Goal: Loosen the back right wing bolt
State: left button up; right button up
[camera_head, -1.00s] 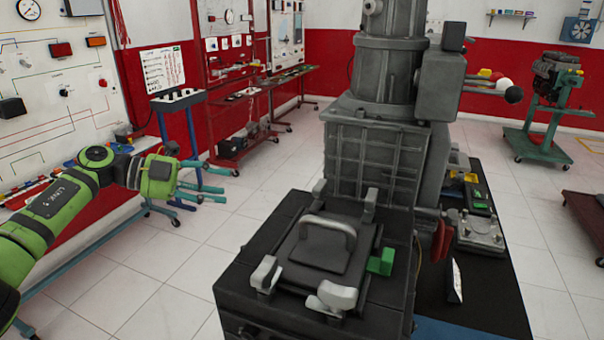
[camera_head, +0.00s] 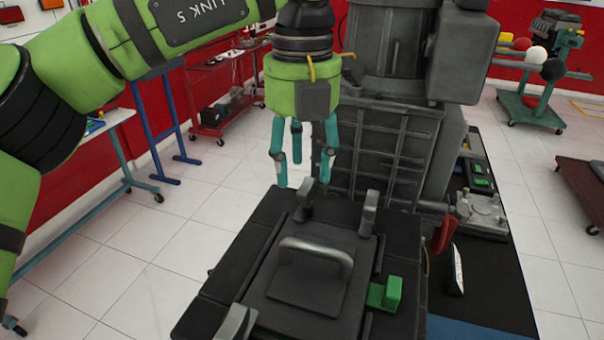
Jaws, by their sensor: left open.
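The back right wing bolt (camera_head: 369,212) is a grey bolt with upright wings at the far right corner of the black plate (camera_head: 310,262), which has a metal handle (camera_head: 318,252). The back left wing bolt (camera_head: 304,200) stands at the far left corner. The front left wing bolt (camera_head: 237,322) is cut by the lower edge, and the front right one is out of view. My left gripper (camera_head: 303,178) points down with its teal fingers apart and empty. In the picture it is above the back left bolt, up and left of the back right one. My right gripper is not in view.
The tall grey machine column (camera_head: 385,140) rises close behind the plate and the gripper. A green block (camera_head: 386,294) sits right of the plate. A red part (camera_head: 445,232) and metal pieces lie further right.

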aim_at(303, 184)
pick_arm(q)
notch_tip(303, 184, down, 2)
jog(key=shift+f, duration=0.2)
jog(key=shift+w+f, duration=0.15)
jog(key=shift+f, duration=0.4)
jog(key=shift+c, duration=0.4)
grip_shut()
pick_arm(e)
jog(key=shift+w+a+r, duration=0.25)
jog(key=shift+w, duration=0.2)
